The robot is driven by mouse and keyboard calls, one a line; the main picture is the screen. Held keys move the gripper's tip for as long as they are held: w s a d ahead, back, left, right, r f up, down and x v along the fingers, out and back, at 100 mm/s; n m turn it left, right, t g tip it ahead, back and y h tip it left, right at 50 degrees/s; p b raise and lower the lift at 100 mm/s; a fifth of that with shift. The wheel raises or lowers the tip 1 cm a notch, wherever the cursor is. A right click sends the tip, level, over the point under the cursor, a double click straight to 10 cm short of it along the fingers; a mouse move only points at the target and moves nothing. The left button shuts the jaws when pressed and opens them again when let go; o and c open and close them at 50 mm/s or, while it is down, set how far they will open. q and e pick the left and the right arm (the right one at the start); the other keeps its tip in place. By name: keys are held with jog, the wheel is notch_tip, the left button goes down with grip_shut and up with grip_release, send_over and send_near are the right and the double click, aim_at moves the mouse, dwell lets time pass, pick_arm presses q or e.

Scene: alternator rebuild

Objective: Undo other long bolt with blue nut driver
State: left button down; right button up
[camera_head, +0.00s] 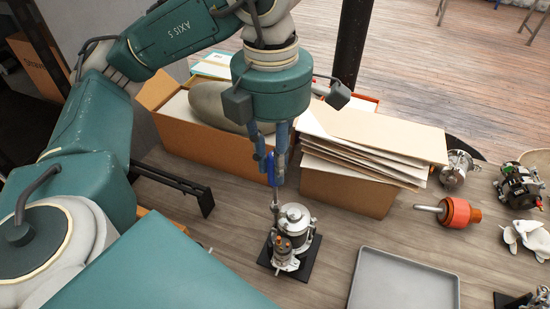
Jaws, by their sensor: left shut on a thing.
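My left gripper (277,163) points down over the bench and is shut on the blue nut driver (271,170). The driver is roughly upright, with its blue handle between the fingers and its thin shaft reaching down. The shaft's lower end is at the left side of the alternator (293,219), a silver and copper-coloured unit standing on a small black base. I cannot tell whether the driver tip is seated on a bolt head. The long bolts are too small to make out. My right gripper is not in view.
Cardboard boxes with papers (345,190) stand close behind the alternator. An empty grey tray (404,285) lies to its right. An orange and copper rotor (458,212), other metal parts (520,187) and a white cloth (530,238) lie farther right. Bare bench shows between them.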

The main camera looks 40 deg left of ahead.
pick_arm(q)
jog(key=n, duration=1.2)
jog(key=shift+n+p, duration=0.3)
jog(key=shift+n, duration=0.1)
jog(key=n, duration=0.7)
